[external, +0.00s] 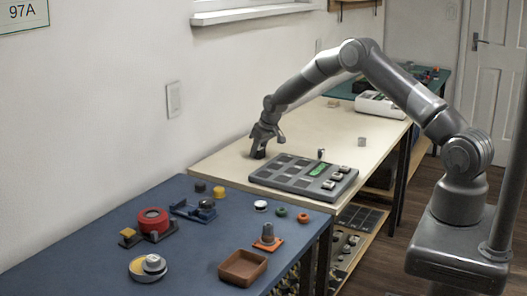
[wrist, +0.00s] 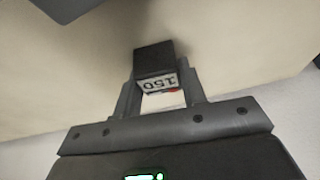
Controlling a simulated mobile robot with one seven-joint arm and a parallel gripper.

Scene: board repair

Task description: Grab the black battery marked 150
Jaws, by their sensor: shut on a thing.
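The black battery (wrist: 154,58) is a small dark block with a white label reading 150, seen upside down in the wrist view. My gripper (wrist: 160,88) is shut on it, one finger on each side of the block. In the external view my gripper (external: 262,146) points down at the left part of the cream table, and the dark battery (external: 258,154) shows at its fingertips. I cannot tell whether the battery touches the table or is slightly above it.
A grey board (external: 290,180) with dark slots and a green display lies right of my gripper; its corner seems to show in the wrist view (wrist: 68,8). Small grey pieces (external: 362,142) stand behind it. The wall is close on the left. A blue table (external: 110,225) with several items is in front.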

